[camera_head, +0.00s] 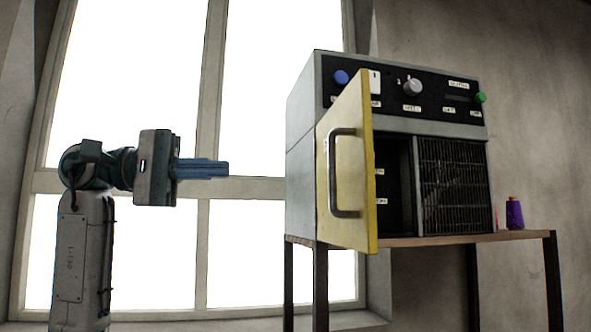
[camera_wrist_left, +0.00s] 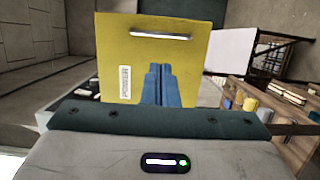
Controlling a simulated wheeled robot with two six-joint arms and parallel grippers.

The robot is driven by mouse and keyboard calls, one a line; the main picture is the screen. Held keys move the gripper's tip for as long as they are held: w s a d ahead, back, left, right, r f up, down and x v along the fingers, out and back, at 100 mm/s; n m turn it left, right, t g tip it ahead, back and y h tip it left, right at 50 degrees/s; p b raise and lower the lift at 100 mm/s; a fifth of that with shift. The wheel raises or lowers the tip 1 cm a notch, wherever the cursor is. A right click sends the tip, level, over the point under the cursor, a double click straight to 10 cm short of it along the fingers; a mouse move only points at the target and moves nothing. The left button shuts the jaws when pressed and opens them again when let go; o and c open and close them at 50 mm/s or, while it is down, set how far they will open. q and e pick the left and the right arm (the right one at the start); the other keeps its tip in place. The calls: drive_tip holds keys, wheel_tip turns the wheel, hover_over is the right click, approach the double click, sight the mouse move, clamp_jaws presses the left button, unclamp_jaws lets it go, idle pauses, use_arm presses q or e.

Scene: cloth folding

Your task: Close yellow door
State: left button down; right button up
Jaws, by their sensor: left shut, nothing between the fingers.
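The yellow door (camera_head: 356,185) is hinged on the grey machine (camera_head: 300,135) and stands open, swung out toward the camera. A grey bar handle (camera_head: 333,172) is on its outer face. The door also shows in the left wrist view (camera_wrist_left: 205,65), with its handle (camera_wrist_left: 160,35) near the top and a white label at the lower left. My left gripper (camera_head: 222,168) is left of the door and apart from it in the head view. Its blue fingers are shut and empty, pointing right; they also show in the left wrist view (camera_wrist_left: 160,85). My right gripper is not in view.
The machine stands on a wooden-topped table (camera_head: 450,238) with dark legs. A purple thread spool (camera_head: 514,214) is at the table's right end. A dark grille (camera_head: 455,187) fills the machine's right front. A bright window is behind. The space between gripper and door looks clear.

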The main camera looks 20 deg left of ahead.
use_arm(q)
drive_tip(key=p+x, duration=0.6)
drive_tip(key=x, duration=0.8)
drive_tip(key=shift+f+p, duration=0.15)
drive_tip(key=shift+p, duration=0.2)
drive_tip(key=shift+w+a, duration=0.1)
drive_tip(key=shift+w, duration=0.05)
